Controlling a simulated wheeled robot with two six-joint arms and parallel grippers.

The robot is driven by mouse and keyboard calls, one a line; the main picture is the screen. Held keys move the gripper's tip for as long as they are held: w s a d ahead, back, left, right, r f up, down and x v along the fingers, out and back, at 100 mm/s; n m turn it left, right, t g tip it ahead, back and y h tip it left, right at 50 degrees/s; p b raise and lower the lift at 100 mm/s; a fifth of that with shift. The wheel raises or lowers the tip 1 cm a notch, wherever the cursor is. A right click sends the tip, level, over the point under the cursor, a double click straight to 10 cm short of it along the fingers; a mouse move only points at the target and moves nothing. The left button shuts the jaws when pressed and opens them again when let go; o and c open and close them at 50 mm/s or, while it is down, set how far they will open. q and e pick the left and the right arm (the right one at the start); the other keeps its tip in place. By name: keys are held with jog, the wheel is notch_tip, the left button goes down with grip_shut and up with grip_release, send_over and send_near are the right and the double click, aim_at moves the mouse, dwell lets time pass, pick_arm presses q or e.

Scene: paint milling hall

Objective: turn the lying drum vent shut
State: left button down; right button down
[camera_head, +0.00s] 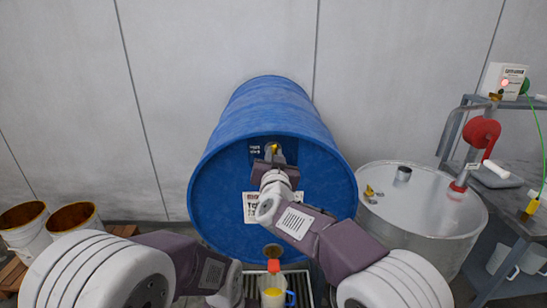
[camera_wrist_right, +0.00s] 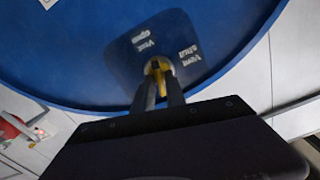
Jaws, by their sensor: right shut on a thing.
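The blue drum (camera_head: 215,190) lies on its side with its round end facing me. The yellow vent (camera_head: 274,148) sits near the top of that end. My right gripper (camera_head: 272,162) is shut on the vent; in the right wrist view its dark fingers (camera_wrist_right: 160,92) close around the yellow vent (camera_wrist_right: 154,66). A dark plate (camera_wrist_right: 130,52) behind it reads "Vent open" and "Vent shut"; the fingers hide part of the vent, so its exact setting is unclear. My left gripper (camera_head: 232,290) is low, left of the jug; its fingers do not show clearly.
A red-orange tap (camera_head: 273,266) is low on the drum end, above a clear jug (camera_head: 271,298) with yellow contents and a blue handle. Two buckets (camera_head: 72,218) stand left.

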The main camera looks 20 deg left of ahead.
jog(key=shift+d+f+m+b, duration=0.1)
jog(key=shift+m+b, duration=0.85)
jog(key=shift+m, duration=1.6)
jog(key=shift+d+f+m+b, duration=0.15)
jog(key=shift+m+b, duration=0.85)
jog(key=shift+m, duration=1.5)
jog(key=shift+a+f+m+b, duration=0.1)
jog(key=shift+m+b, duration=0.85)
jog(key=shift+m, duration=1.6)
jog(key=c, duration=1.5)
grip_release()
jog(key=shift+d, duration=0.1)
jog(key=shift+c, duration=0.2)
